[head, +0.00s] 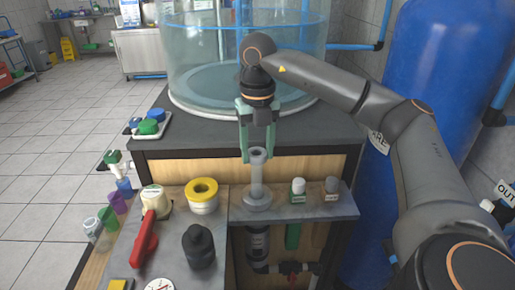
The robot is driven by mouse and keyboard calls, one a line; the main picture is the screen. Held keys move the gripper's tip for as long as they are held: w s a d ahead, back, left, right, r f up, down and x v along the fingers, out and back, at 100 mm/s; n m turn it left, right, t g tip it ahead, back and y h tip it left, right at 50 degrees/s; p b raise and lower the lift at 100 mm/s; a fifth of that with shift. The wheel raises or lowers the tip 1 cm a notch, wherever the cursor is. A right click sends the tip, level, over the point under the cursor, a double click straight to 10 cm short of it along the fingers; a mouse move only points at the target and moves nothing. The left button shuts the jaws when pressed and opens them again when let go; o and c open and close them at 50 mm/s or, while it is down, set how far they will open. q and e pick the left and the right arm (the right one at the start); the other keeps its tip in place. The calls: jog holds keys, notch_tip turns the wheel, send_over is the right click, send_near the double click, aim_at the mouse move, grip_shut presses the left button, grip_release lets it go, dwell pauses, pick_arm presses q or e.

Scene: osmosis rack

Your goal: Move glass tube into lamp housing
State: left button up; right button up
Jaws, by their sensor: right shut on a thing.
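My right gripper (257,150) points down from above, its green fingers on either side of the top of a pale grey upright glass tube (257,170). It is shut on the tube near its upper end. The tube stands upright over the round grey lamp housing (257,200) on the stone ledge. How far the tube's lower end sits in the housing is hard to tell. My left gripper is not in view.
A large clear tank (205,60) stands behind.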

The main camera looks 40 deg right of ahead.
aim_at(258, 185)
jog(key=shift+f+b, duration=2.6)
jog(key=shift+f, duration=1.3)
jog(key=shift+f, duration=0.25)
jog(key=shift+f+b, duration=0.8)
jog(key=shift+f, duration=0.3)
jog(key=o, duration=1.2)
